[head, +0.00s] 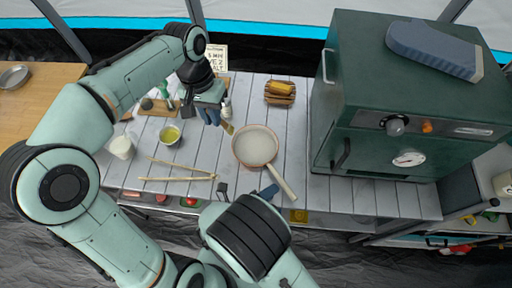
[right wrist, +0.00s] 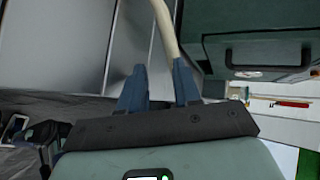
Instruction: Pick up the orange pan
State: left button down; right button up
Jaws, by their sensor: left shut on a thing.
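The orange pan (head: 234,148) has an orange-brown rim and a pale inside. It sits on the grey slatted table (head: 205,160), its cream handle pointing toward the lower right. My right gripper (right wrist: 160,78) is at the handle, its blue fingers apart. In the right wrist view the pan handle (right wrist: 164,28) comes down between the fingers, nearer the right one. In the head view my right arm partly hides this gripper. My left gripper (head: 213,116) is above the table behind the pan, shut on a small brush-like item (head: 229,129) with a yellowish tip.
A dark green oven (head: 370,105) stands right of the pan. Left are a yellow-green cup (head: 171,135), a white cup (head: 121,148) and two thin sticks (head: 178,179).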

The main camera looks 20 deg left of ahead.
aim_at(282, 179)
jog(key=shift+s+r+n+t, duration=0.15)
jog(key=shift+s+n+t, duration=0.05)
jog(key=shift+n+t, duration=0.4)
jog(key=shift+s+r+n+t, duration=0.15)
jog(key=shift+n+t, duration=0.35)
jog(key=shift+n, duration=0.1)
jog(key=shift+w, duration=0.2)
jog(key=x, duration=0.7)
jog(key=shift+a+r, duration=0.1)
grip_shut()
